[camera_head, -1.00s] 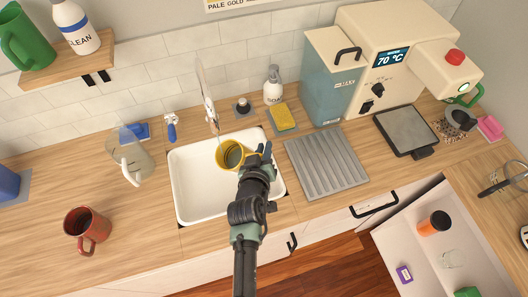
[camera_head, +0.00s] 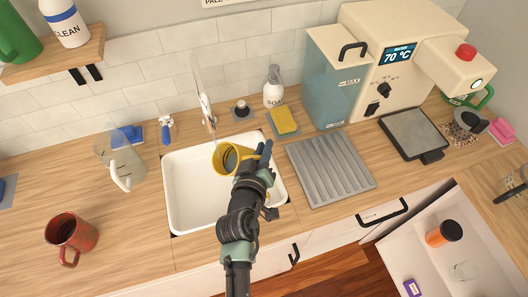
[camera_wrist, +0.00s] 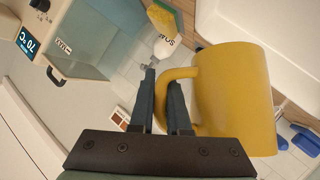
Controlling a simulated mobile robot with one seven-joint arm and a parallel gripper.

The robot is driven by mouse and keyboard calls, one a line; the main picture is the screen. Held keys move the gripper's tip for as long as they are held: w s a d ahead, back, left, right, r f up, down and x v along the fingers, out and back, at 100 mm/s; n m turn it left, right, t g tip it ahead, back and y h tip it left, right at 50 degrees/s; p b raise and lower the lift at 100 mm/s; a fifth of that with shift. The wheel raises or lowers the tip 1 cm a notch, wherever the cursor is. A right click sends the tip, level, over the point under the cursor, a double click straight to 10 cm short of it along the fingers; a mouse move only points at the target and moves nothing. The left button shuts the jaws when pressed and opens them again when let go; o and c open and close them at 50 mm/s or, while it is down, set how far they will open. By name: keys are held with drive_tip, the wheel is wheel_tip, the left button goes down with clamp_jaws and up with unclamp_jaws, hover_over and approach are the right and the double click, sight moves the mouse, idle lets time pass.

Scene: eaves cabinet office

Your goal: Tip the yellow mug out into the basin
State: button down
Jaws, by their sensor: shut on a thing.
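The yellow mug (camera_head: 228,158) is over the white basin (camera_head: 185,205) in the head view, tilted with its mouth toward the left. Its dark inside shows, but I cannot tell how much it holds. My gripper (camera_head: 262,158) is on the mug's right side. In the wrist view, my gripper's two fingers (camera_wrist: 163,105) are closed around the handle of the mug (camera_wrist: 235,98), whose body fills the right side of that picture.
A tap (camera_head: 207,112) stands behind the basin. A clear jug (camera_head: 118,165) and a red mug (camera_head: 71,235) are to the left. A ribbed drying mat (camera_head: 330,168) lies to the right. A soap bottle (camera_head: 273,88) and yellow sponge (camera_head: 284,120) stand behind. An open drawer (camera_head: 440,245) is at lower right.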

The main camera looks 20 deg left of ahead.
sight(238, 163)
drive_tip(key=shift+s+a+r+n+t+b, duration=0.15)
drive_tip(key=shift+r+n+t+b, duration=0.25)
drive_tip(key=shift+b, duration=1.5)
drive_tip(key=shift+s+a+r+n+t+b, duration=0.15)
drive_tip(key=shift+t+b, duration=0.45)
drive_tip(key=shift+b, duration=1.25)
drive_tip(key=n+t+b, duration=0.1)
drive_tip(key=b, duration=0.3)
drive_tip(key=s+t+b, duration=0.1)
drive_tip(key=b, duration=0.3)
drive_tip(key=shift+a+r+n, duration=0.2)
drive_tip(key=shift+a+n, duration=0.05)
drive_tip(key=shift+n, duration=0.1)
drive_tip(key=s+a+n+t+b, duration=0.1)
drive_tip(key=t+b, duration=0.1)
drive_tip(key=b, duration=0.5)
drive_tip(key=shift+s+n, duration=0.15)
drive_tip(key=shift+n, duration=0.15)
drive_tip(key=n+t+b, duration=0.1)
drive_tip(key=b, duration=0.2)
drive_tip(key=s+a+n+y+b, duration=0.1)
drive_tip(key=b, duration=0.2)
drive_tip(key=shift+s+f+t+b, duration=0.2)
drive_tip(key=shift+s+t+b, duration=0.1)
drive_tip(key=shift+t+b, duration=0.1)
